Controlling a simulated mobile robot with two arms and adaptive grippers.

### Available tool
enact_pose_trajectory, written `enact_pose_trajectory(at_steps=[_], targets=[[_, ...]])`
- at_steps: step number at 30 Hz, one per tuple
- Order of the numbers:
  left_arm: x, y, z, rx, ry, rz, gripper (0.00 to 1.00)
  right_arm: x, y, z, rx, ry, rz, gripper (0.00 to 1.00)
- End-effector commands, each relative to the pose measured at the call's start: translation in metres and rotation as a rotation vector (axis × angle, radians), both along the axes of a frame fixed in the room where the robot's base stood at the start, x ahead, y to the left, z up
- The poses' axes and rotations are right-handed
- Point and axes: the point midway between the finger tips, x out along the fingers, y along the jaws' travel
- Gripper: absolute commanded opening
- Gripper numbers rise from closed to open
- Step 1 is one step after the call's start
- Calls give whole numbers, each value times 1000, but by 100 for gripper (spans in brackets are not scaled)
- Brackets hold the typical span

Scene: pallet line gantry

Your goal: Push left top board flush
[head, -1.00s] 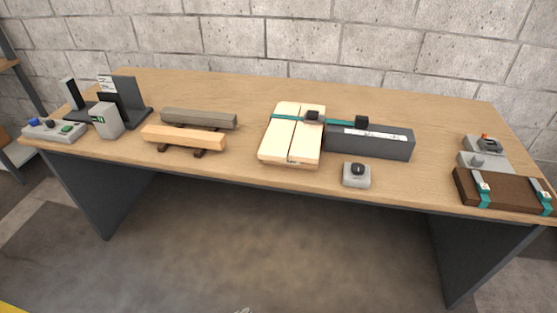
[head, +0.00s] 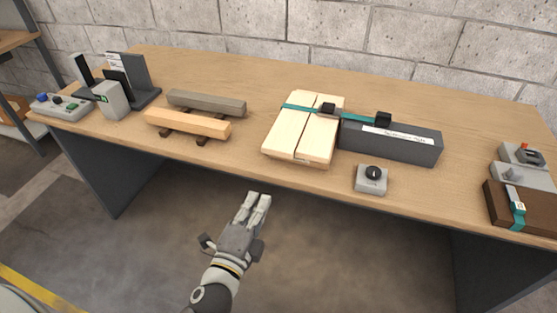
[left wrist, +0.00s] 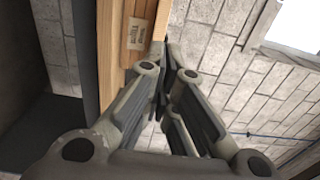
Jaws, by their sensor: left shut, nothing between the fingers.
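The left top board (head: 287,124) is a pale cream plank on a small pallet stack, side by side with the right top board (head: 322,138). A dark seam runs between them, and their near ends look slightly uneven. A teal strap (head: 299,107) with a black buckle crosses their far part. My left gripper (head: 260,197) is shut and empty in front of the table's front edge, left of the stack and apart from it. Its closed fingers also show in the left wrist view (left wrist: 162,72). The right gripper is not in view.
A dark grey box (head: 390,143) adjoins the stack on the right, with a grey knob unit (head: 371,181) before it. Timber bars, orange (head: 188,123) and grey (head: 207,103), lie to the left. The table (head: 235,150) is bare between bars and stack.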

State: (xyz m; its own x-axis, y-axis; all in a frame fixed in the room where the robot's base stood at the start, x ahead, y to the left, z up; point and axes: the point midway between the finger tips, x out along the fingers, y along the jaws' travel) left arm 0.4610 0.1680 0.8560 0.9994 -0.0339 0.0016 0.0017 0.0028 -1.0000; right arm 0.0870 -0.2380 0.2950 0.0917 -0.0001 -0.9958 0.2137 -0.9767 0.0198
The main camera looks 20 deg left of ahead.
Motion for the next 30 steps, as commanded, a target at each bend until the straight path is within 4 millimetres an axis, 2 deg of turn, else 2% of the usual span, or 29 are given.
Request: enact_pose_trajectory(at_steps=[7, 11, 30], targets=[[2, 0, 0, -2, 1, 0, 0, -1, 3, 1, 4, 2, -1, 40], [11, -1, 1, -1, -1, -1, 0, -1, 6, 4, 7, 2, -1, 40], [118, -4, 1, -2, 0, 0, 0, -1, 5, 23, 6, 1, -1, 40]])
